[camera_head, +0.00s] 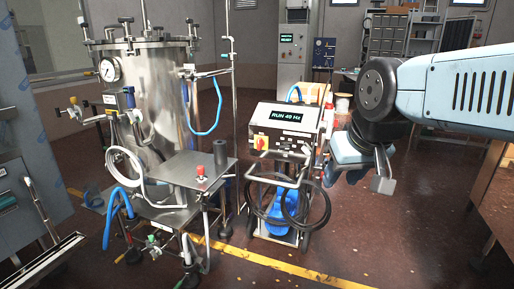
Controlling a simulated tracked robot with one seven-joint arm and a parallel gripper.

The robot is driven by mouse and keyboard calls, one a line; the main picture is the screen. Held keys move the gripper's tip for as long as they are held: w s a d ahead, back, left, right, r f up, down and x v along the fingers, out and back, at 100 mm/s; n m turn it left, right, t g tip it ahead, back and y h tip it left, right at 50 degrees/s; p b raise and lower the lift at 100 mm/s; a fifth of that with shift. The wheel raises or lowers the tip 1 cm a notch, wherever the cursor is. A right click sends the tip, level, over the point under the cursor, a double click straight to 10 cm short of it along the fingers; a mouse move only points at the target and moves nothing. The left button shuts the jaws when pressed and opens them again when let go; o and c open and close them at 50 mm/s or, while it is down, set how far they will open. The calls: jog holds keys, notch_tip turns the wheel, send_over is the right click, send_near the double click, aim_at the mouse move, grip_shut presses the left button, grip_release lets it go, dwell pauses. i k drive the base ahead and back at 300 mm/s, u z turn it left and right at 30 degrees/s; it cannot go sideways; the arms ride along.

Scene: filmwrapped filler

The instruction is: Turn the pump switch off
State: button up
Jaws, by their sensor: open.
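The pump's control box (283,127) stands on a wheeled cart in the middle of the view. Its green display (285,115) reads about "RUN 49 Hz". A red and yellow rotary switch (261,142), which looks like the pump switch, is at the lower left of its front panel. The exact angle of its handle is too small to tell. My gripper (356,178) is open and empty. It hangs at the right of the cart in the picture, pointing downward, apart from the switch. A blue pump body (288,207) shows low in the cart.
A steel tank (155,85) with gauge and hoses stands left. A steel side table (185,175) with a red button (201,170) is left of the cart. Black cable (322,215) loops over the cart's front. A cabinet (500,190) borders the right; floor between is clear.

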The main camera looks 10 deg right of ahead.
aim_at(260, 143)
jog(key=z, duration=0.1)
jog(key=k, duration=0.9)
jog(key=u, duration=0.15)
jog(key=i, duration=1.45)
jog(key=z, duration=0.35)
jog(key=i, duration=1.6)
jog(key=z, duration=0.05)
